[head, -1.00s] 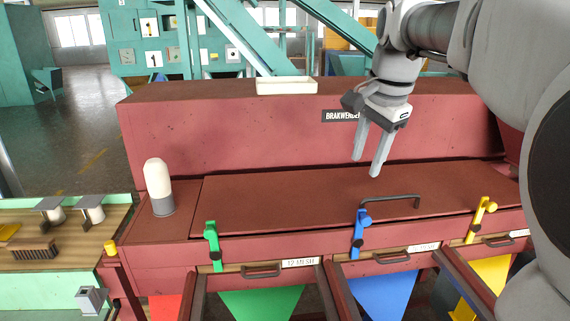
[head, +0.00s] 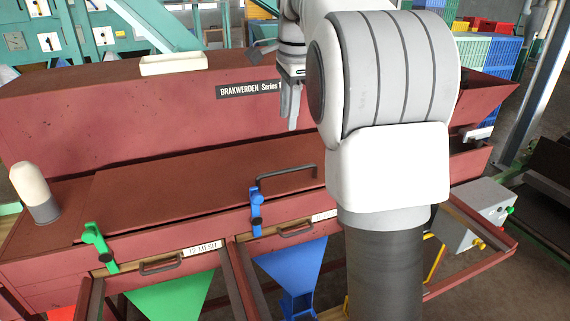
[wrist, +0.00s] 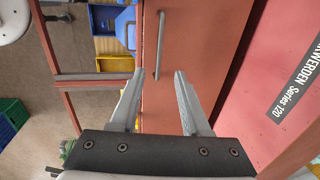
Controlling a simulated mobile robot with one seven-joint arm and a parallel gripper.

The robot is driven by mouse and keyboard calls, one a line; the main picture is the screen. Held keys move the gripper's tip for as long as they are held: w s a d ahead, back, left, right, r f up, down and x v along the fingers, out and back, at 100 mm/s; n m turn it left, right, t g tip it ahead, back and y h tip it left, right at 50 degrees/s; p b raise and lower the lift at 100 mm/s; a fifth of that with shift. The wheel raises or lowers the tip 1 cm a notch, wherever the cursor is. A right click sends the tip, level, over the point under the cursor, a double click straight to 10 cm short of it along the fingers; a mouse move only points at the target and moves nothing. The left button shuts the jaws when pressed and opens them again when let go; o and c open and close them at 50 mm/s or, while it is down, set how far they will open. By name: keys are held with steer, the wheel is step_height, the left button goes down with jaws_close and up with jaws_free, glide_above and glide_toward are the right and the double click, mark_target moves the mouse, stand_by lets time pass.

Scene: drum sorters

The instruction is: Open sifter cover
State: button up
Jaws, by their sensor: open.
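The sifter cover (head: 190,190) is a long flat dark red lid, lying down on the red sifter in the head view. Its dark bar handle (head: 285,172) stands near the front edge; the handle also shows in the wrist view (wrist: 160,45), ahead of the fingers. My gripper (head: 287,122) is above and behind the handle, apart from it. In the wrist view my gripper (wrist: 160,75) is open with nothing between its fingers. A green latch (head: 98,247) and a blue latch (head: 256,212) sit at the cover's front edge. My arm hides the cover's right end.
A sifter back wall with a sign (head: 247,89) rises behind the cover. A white-topped lamp (head: 35,190) stands left of the cover. A cream tray (head: 173,64) sits on top. Green (head: 175,295) and blue (head: 290,264) chutes hang below. A grey box (head: 485,207) is at right.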

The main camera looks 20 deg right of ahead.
mark_target(283, 170)
steer(key=w+f, duration=0.1)
steer(key=f, duration=0.4)
steer(key=w+f, duration=0.1)
steer(key=f, duration=0.4)
steer(key=w+f, duration=0.1)
steer(key=f, duration=0.4)
steer(key=shift+f, duration=0.1)
jaws_close()
stand_by(0.8)
